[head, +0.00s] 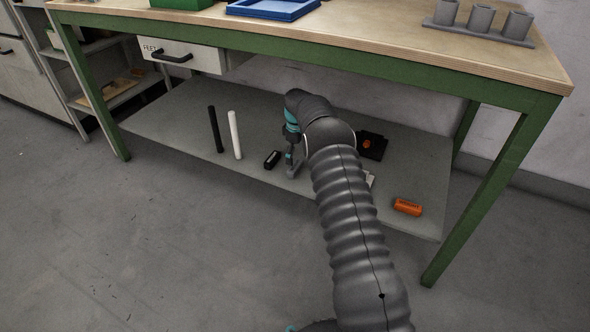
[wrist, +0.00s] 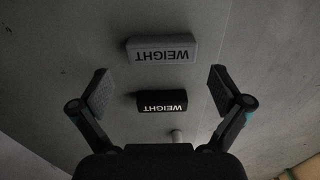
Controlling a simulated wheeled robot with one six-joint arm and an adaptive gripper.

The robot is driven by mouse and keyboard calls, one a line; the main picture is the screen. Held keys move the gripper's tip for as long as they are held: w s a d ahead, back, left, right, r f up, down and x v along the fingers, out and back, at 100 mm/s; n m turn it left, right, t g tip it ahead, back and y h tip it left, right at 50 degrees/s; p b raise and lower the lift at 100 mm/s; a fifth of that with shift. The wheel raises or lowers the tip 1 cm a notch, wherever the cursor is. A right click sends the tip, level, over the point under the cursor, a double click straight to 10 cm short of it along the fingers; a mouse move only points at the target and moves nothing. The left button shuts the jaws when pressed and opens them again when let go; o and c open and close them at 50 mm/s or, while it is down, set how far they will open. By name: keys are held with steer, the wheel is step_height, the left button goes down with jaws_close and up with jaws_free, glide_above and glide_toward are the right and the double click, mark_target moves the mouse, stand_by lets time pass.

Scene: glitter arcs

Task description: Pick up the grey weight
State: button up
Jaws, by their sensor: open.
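The grey weight (wrist: 160,49) is a block with "WEIGHT" on its side, upside down in the wrist view. It lies on the grey lower shelf, above and apart from a black weight (wrist: 162,101). My gripper (wrist: 163,88) is open, with its fingers wide apart to either side. The black weight is nearer the line between the fingertips, and nothing is held. In the head view my gripper (head: 291,165) is low over the shelf, just right of the black weight (head: 272,160). I cannot clearly make out the grey weight there beside my gripper.
A black rod (head: 215,130) and a white rod (head: 235,135) stand left on the lower shelf (head: 175,120). An orange block (head: 408,206) and a black item (head: 373,145) are right of my arm. The workbench top (head: 350,30) and green legs enclose the space.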

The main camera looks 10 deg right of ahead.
mark_target(295, 165)
steer(key=shift+a+f+b, duration=0.15)
steer(key=shift+f+b, duration=0.15)
steer(key=shift+f, duration=2.55)
steer(key=shift+c, duration=0.3)
steer(key=shift+r, duration=0.1)
steer(key=c, duration=1.4)
